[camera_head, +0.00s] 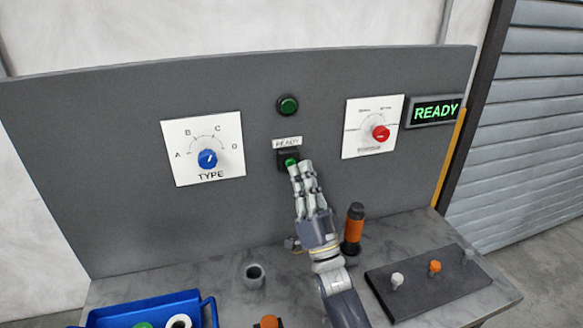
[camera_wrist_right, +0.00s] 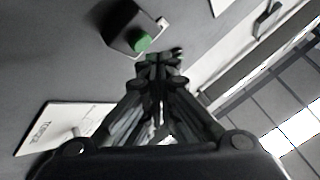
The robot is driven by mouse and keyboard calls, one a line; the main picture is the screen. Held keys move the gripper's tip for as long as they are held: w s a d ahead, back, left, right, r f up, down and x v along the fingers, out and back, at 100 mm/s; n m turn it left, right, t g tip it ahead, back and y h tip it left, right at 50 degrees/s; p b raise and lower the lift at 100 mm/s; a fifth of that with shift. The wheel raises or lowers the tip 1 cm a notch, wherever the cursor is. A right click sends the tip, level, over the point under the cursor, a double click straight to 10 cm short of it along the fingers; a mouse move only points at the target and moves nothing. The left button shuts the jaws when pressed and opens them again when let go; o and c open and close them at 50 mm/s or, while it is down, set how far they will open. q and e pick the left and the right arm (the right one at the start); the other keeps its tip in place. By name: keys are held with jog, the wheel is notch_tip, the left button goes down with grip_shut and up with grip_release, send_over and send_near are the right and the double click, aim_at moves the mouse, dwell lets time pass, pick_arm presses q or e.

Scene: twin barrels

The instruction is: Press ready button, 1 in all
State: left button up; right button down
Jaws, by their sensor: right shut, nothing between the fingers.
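The ready button (camera_head: 291,162) is a green button in a dark square housing on the upright grey panel, just under a white READY label (camera_head: 287,143). My right gripper (camera_head: 301,168) is shut and empty, its fingertips at the button's lower right edge in the head view. In the right wrist view the green button (camera_wrist_right: 142,42) shows just beyond and left of the shut fingertips (camera_wrist_right: 163,58). I cannot tell whether the fingertips touch it. A lit sign (camera_head: 436,111) at the panel's right edge reads READY in green. My left gripper is not in view.
A round green lamp or button (camera_head: 288,105) sits above the label. A blue TYPE knob (camera_head: 207,159) is at left, a red knob (camera_head: 381,133) at right. An orange-and-black cylinder (camera_head: 353,230) stands near my right wrist. A blue tray (camera_head: 209,308) and dark peg board (camera_head: 456,300) are on the bench.

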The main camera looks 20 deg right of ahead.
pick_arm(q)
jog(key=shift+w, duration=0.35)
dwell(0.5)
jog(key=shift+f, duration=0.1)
pick_arm(e)
jog(key=shift+w, duration=0.15)
dwell(0.3)
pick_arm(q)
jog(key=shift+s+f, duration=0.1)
pick_arm(e)
jog(key=shift+w, duration=0.3)
pick_arm(q)
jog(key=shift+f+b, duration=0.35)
jog(key=shift+b, duration=0.25)
pick_arm(e)
jog(key=shift+w, duration=0.5)
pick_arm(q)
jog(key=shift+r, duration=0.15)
pick_arm(e)
jog(key=shift+s, duration=0.15)
pick_arm(q)
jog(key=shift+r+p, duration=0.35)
jog(key=shift+p, duration=0.2)
pick_arm(e)
jog(key=shift+s, duration=0.8)
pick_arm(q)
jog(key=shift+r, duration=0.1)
